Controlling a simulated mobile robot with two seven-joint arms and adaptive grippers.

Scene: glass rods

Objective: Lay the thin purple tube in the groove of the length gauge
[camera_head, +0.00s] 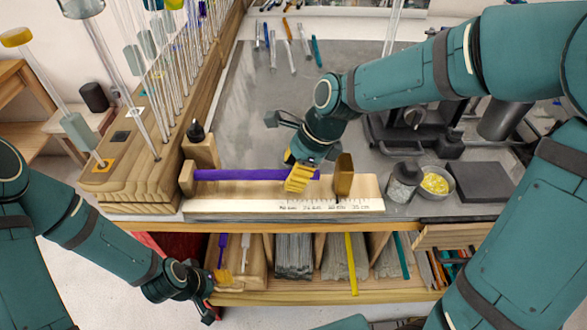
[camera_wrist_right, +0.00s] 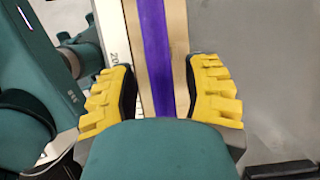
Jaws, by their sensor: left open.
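The long purple tube (camera_head: 240,175) lies along the wooden length gauge (camera_head: 235,207), its left end at the gauge's left end block. In the right wrist view the tube (camera_wrist_right: 155,50) runs between two pale wooden strips of the gauge (camera_wrist_right: 133,35), looking seated in the groove. My right gripper (camera_head: 300,178) is over the tube's right part. In the wrist view its yellow fingers (camera_wrist_right: 160,95) stand apart on either side of the tube, with gaps between. My left gripper (camera_head: 223,276) is low at the left, in front of the shelf under the bench, its fingers small and partly unclear.
A brown wooden slider (camera_head: 344,176) stands on the gauge right of the tube. A rack of upright glass rods (camera_head: 150,175) is at the left. A jar (camera_head: 404,182) and a bowl of yellow bits (camera_head: 436,183) stand at the right. Rods lie at the back.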

